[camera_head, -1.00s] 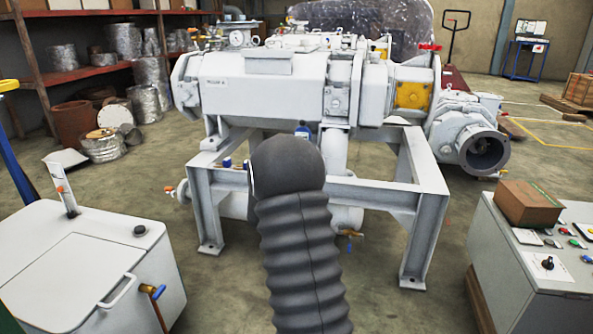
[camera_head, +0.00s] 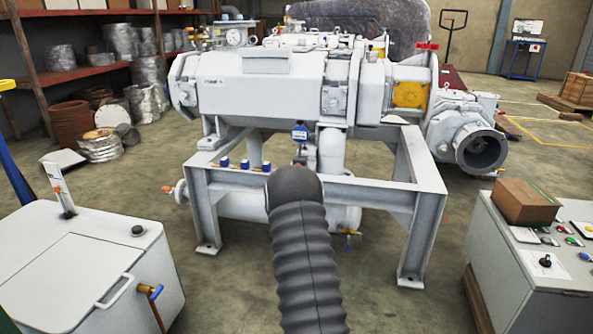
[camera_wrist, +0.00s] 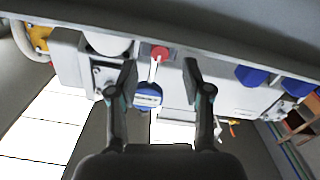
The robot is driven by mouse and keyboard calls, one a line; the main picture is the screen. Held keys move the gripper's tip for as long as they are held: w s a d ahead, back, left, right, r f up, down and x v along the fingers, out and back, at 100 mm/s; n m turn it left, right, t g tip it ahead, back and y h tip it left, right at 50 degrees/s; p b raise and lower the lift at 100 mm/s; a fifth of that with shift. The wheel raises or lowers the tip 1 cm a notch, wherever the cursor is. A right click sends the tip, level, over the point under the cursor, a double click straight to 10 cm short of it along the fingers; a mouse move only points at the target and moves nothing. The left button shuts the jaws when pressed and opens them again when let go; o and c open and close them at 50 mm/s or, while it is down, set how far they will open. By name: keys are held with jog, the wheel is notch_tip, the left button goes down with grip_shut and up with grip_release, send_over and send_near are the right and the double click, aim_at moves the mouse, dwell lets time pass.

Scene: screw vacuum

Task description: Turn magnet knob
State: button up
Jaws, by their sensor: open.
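A blue block with a pale label (camera_wrist: 148,97) shows between my fingers in the wrist view, with a red round cap (camera_wrist: 160,53) near it. In the head view the blue block (camera_head: 300,132) stands at the middle of the machine's frame. I cannot tell which of these parts is the magnet knob. My gripper (camera_wrist: 160,75) is open, its two dark fingers either side of the blue block and red cap in the picture; no contact shows. In the head view my dark ribbed arm hides the gripper.
The large white vacuum machine (camera_head: 265,92) sits on a grey steel frame (camera_head: 418,190). Several smaller blue caps (camera_head: 245,164) stand along the frame to the left. A white cabinet (camera_head: 75,262) is at left, a control box (camera_head: 550,262) at right. Open floor lies between.

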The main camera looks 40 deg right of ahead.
jog(key=shift+x, duration=2)
grip_shut()
